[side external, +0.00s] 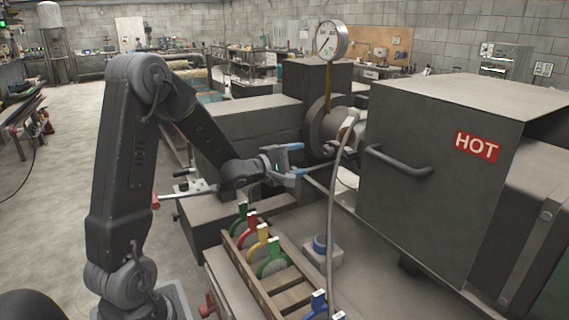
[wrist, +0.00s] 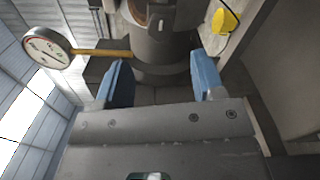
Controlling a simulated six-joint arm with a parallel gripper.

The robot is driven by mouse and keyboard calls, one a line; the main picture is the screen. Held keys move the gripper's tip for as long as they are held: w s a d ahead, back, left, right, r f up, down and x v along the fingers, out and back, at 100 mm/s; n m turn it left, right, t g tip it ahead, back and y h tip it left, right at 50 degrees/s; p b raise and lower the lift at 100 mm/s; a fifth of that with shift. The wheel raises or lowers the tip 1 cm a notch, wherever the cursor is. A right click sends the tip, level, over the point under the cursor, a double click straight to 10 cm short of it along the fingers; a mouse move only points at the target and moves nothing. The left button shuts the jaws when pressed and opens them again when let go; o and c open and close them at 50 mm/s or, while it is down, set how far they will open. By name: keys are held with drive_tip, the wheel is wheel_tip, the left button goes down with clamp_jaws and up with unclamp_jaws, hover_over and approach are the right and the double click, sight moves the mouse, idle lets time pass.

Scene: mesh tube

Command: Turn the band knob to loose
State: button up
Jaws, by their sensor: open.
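My gripper (side external: 298,162) is open and empty, with blue fingers, in the middle of the side view. In the wrist view my gripper (wrist: 157,72) has its two fingers apart, with nothing between them. They point toward a dark round barrel end (wrist: 160,50). The same barrel flange (side external: 318,125) shows beyond the gripper in the side view.
A dial gauge (side external: 331,40) stands on a brass stem above the barrel; it also shows in the wrist view (wrist: 47,46). A large dark housing marked HOT (side external: 420,150) stands right. A rack (side external: 250,275) holds several coloured handled discs. A grey cable (side external: 332,220) hangs nearby.

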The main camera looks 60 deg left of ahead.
drive_tip(key=shift+s, duration=2.2)
